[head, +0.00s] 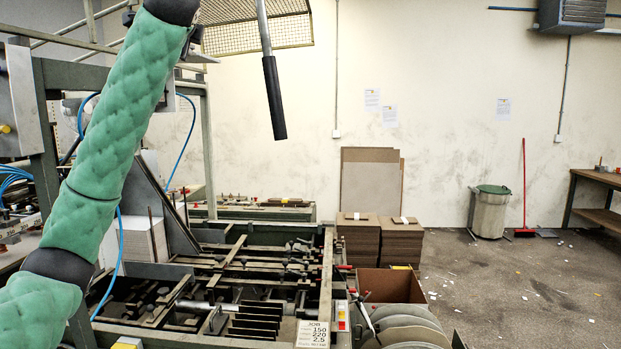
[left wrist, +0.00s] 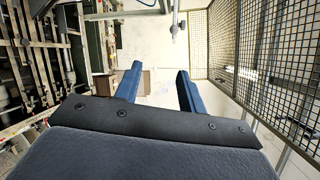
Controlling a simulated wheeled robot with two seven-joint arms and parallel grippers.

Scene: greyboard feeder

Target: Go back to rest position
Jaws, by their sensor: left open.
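My left arm, in a green padded sleeve, rises from the lower left to the top edge in the head view. Its gripper is out of that picture. In the left wrist view my left gripper (left wrist: 160,69) shows two blue fingers standing apart, with nothing between them. It points toward the pale wall. My right gripper is in neither view.
The feeder machine (head: 327,270) fills the lower left. A wire mesh guard (head: 260,33) and a black-handled lever (head: 274,98) are near my arm; the mesh also shows in the wrist view (left wrist: 246,45). Board stacks (head: 358,238) stand beyond.

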